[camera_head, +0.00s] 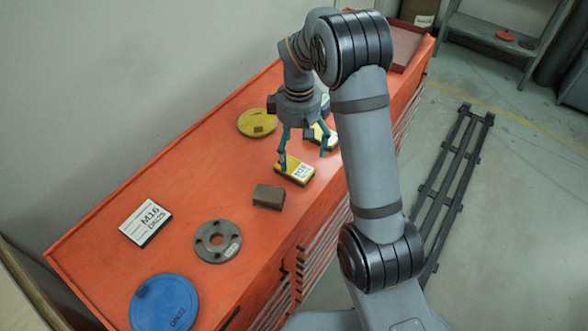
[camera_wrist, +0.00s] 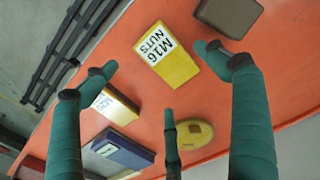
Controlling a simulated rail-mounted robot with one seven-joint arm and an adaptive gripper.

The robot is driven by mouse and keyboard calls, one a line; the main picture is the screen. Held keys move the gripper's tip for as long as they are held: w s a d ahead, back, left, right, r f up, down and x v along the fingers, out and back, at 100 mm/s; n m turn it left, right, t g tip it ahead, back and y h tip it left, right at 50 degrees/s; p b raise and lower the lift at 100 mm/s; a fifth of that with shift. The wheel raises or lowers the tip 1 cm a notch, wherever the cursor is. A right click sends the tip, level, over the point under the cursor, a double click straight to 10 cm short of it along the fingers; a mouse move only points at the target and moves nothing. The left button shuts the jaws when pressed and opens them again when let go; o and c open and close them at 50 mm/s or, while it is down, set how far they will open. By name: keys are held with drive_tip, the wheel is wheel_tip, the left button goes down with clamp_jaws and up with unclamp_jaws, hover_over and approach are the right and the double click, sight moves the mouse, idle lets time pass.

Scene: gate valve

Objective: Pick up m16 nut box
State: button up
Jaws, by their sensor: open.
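The M16 nut box (camera_head: 296,173) is a small yellow box with a white label on top. It lies on the orange cabinet top, and "M16 NUTS" is readable on it in the wrist view (camera_wrist: 172,60). My gripper (camera_head: 303,157) is open and empty, pointing down just above and behind the box in the head view. In the wrist view my gripper (camera_wrist: 155,62) has one fingertip left of the box, one at its right edge and a third finger below it. I cannot tell whether any finger touches the box.
A brown block (camera_head: 268,196) lies close to the nut box. An M20 box (camera_wrist: 115,104), a blue box (camera_wrist: 122,149) and a yellow disc (camera_head: 257,122) are nearby. A grey flange (camera_head: 217,241), a white M16 box (camera_head: 146,222) and a blue disc (camera_head: 164,303) lie nearer the front.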

sight(297, 164)
drive_tip(key=f+p, duration=0.1)
drive_tip(key=f, duration=0.4)
drive_tip(key=shift+s+a+f+p, duration=0.1)
drive_tip(key=shift+s+a+p, duration=0.1)
drive_tip(key=shift+p, duration=0.15)
drive_tip(key=c, duration=1.7)
